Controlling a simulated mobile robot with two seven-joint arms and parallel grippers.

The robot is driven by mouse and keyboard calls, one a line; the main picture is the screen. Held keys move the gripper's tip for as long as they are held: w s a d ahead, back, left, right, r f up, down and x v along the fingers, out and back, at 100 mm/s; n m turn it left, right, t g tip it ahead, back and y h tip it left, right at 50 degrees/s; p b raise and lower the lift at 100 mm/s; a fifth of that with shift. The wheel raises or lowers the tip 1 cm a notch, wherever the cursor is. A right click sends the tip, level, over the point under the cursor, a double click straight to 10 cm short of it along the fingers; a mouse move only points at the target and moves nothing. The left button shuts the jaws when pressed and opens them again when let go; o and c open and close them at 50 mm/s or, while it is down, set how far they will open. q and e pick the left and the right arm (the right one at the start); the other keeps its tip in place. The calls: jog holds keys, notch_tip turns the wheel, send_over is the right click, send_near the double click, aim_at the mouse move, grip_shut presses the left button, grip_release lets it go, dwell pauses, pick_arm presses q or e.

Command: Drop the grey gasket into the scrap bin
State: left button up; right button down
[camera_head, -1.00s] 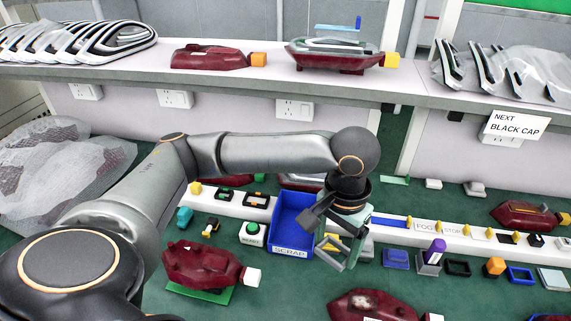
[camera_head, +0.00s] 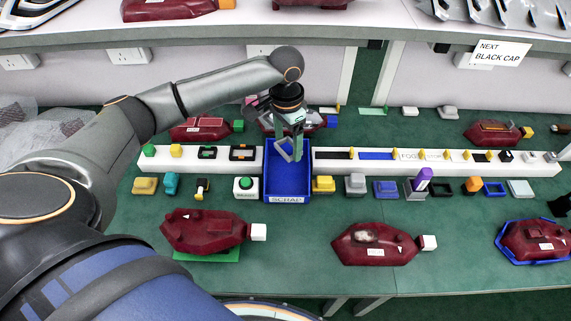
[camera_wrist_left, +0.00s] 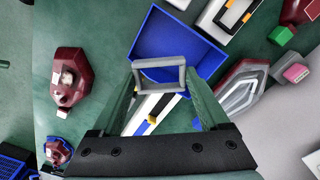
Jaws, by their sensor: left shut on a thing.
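The grey gasket (camera_wrist_left: 159,76) is a rectangular ring held between the two fingertips of my left gripper (camera_wrist_left: 160,90) in the left wrist view. In the head view my left gripper (camera_head: 288,145) points down above the back part of the blue scrap bin (camera_head: 288,190), and the gasket (camera_head: 285,150) shows at its fingers. The bin is labelled SCRAP on its front and its visible floor looks empty. In the left wrist view the bin (camera_wrist_left: 180,35) lies just beyond the gasket. My right gripper is not in view.
White rails (camera_head: 200,160) run on both sides of the bin with small parts on them. A button box (camera_head: 246,187) and a yellow part (camera_head: 323,184) stand close beside the bin. Dark red lamps (camera_head: 205,232) lie in front and behind. A shelf (camera_head: 200,38) crosses the back.

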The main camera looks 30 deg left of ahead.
aim_at(281, 140)
pick_arm(q)
jog(key=a+f, duration=0.1)
jog(key=w+a+f+m, duration=0.1)
jog(key=shift+a+f, duration=0.15)
jog(key=shift+a, duration=0.15)
notch_tip(281, 140, down, 6)
jog(key=b, duration=0.4)
jog(key=shift+b, duration=0.35)
jog(key=shift+s+r, duration=0.1)
jog(key=shift+r, duration=0.15)
jog(key=o, duration=1.4)
notch_tip(281, 140, up, 12)
jog(key=shift+r+p, duration=0.25)
jog(key=shift+p, duration=0.05)
